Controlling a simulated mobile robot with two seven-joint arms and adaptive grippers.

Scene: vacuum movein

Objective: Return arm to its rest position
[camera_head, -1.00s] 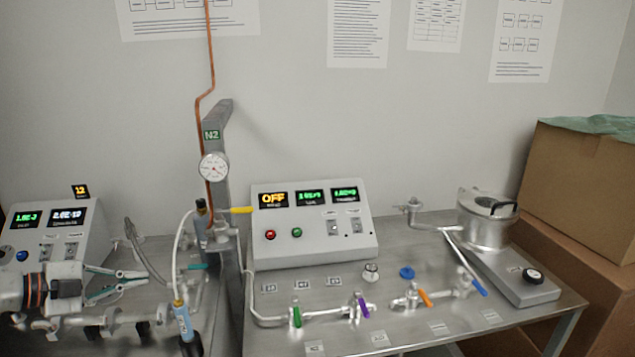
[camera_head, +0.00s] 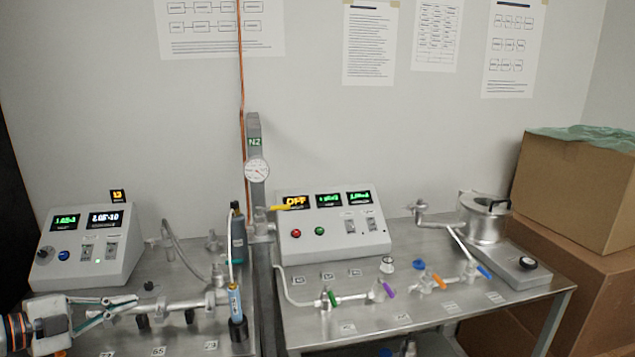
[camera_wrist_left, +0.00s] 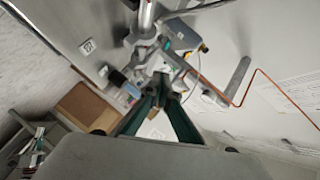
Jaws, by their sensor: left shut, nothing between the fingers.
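My left gripper (camera_head: 128,304) comes in from the left edge in the head view, above the front of the left metal table (camera_head: 185,268). Its slim fingers are shut with nothing between them. They lie in front of the steel pipe run (camera_head: 170,306) in the picture; I cannot tell whether they touch it. In the left wrist view the green-grey fingers (camera_wrist_left: 165,95) come together at the tips, with metal fittings beyond them. My right gripper does not show.
A grey control box (camera_head: 92,243) stands on the left table and another (camera_head: 330,228) on the right table. A blue-labelled cylinder (camera_head: 235,303) stands near the pipes. Valves with coloured handles (camera_head: 388,290) line the right table. Cardboard boxes (camera_head: 575,195) stand at the right.

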